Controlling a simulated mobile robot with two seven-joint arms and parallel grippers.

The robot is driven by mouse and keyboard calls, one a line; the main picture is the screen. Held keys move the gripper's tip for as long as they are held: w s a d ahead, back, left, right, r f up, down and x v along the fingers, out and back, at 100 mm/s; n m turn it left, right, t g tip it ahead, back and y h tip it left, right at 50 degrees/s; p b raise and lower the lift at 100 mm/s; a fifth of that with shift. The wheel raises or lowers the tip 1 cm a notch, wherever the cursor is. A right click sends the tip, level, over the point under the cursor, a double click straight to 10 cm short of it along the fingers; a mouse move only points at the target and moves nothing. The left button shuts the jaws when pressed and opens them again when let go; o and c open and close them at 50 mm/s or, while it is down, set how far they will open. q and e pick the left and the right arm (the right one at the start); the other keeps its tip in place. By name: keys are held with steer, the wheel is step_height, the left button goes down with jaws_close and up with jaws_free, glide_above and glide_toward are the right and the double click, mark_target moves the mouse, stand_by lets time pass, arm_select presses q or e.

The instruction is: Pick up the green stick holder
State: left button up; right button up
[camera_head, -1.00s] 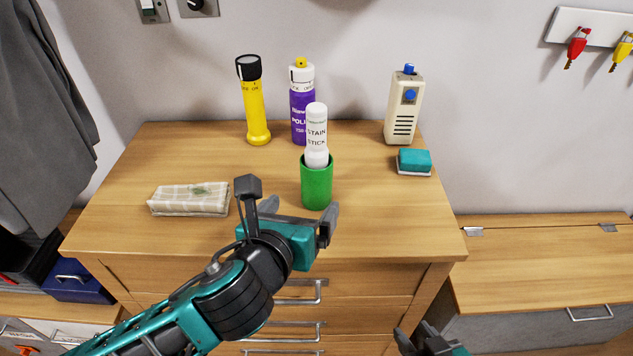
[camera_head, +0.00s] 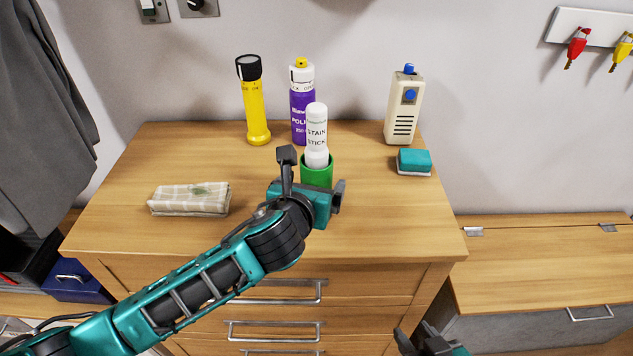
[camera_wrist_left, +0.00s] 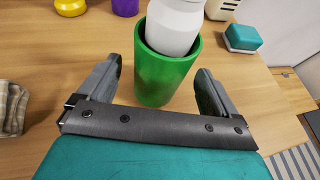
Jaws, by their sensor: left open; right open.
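The green stick holder (camera_head: 317,174) stands upright on the wooden chest top, with a white stain stick (camera_head: 316,132) in it. My left gripper (camera_head: 313,188) is in front of the holder and hides its lower part in the head view. In the left wrist view the green holder (camera_wrist_left: 165,76) is between the two open fingers of the left gripper (camera_wrist_left: 160,85), with a gap on each side. My right gripper (camera_head: 425,345) shows only in part at the bottom edge, apart from the chest top.
A yellow torch (camera_head: 254,100) and a purple polish can (camera_head: 301,105) stand behind the holder. A cream device (camera_head: 404,108) and a teal sponge (camera_head: 414,161) are to the right. A folded cloth (camera_head: 190,199) lies to the left. The chest top (camera_head: 400,220) is clear at the front right.

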mark_target(314, 138)
arm_select(q)
steer(key=shift+x, duration=1.2)
steer(key=c, duration=1)
step_height(314, 138, up, 10)
steer(key=shift+r, duration=0.1)
steer(key=shift+f+b, duration=1.45)
steer(key=shift+f, duration=3.4)
